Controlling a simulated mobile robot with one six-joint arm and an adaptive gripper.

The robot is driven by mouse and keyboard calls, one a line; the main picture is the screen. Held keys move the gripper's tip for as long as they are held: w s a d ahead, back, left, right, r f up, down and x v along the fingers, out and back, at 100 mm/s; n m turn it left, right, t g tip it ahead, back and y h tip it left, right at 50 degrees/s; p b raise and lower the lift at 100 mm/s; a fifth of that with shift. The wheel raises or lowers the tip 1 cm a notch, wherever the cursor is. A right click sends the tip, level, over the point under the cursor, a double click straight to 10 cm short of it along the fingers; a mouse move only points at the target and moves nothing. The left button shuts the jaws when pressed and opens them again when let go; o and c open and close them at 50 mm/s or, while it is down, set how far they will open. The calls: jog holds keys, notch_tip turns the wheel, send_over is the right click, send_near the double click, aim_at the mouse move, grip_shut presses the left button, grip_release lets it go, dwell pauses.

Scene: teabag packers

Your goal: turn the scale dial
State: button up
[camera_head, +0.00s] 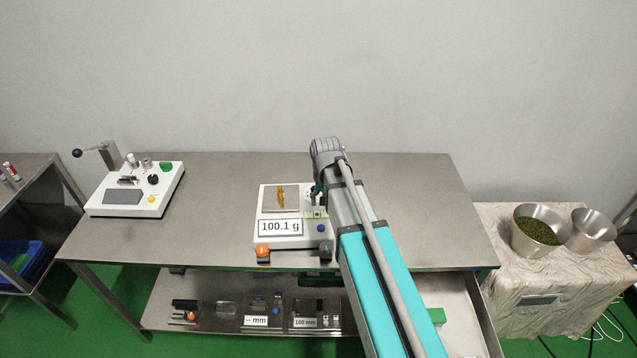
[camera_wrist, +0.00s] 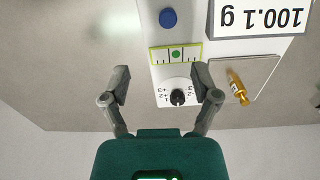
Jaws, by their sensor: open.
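The white scale (camera_head: 292,240) stands on the steel table, and its display (camera_head: 281,227) reads 100.1 g. In the wrist view the scale dial (camera_wrist: 178,97) is a black knob on a white disc with marked numbers. A green level strip (camera_wrist: 176,54) and a blue button (camera_wrist: 168,18) lie beyond it. My gripper (camera_wrist: 165,84) is open, its two fingers on either side of the dial; I cannot tell whether they touch it. A brass-coloured weight (camera_wrist: 238,88) lies on the scale's pan (camera_wrist: 262,68). In the head view my arm partly hides the dial area.
An orange-topped part (camera_head: 262,250) is at the scale's front left corner. A white device with a lever (camera_head: 135,190) stands at the table's left. The table (camera_head: 430,210) is clear to the right. A bowl of green leaves (camera_head: 537,230) and an empty bowl (camera_head: 590,230) stand further right.

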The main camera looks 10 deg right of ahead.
jog(key=w+r+m+p, duration=0.1)
jog(key=w+r+p, duration=0.1)
jog(key=w, duration=0.6)
jog(key=w+r+m+p, duration=0.1)
jog(key=w+r+p, duration=0.1)
jog(key=w, duration=0.6)
jog(key=shift+r, duration=0.4)
jog(key=shift+s+f, duration=0.1)
jog(key=shift+f, duration=0.05)
notch_tip(320, 180, down, 14)
jog(key=b, duration=1.4)
jog(key=shift+r, duration=0.2)
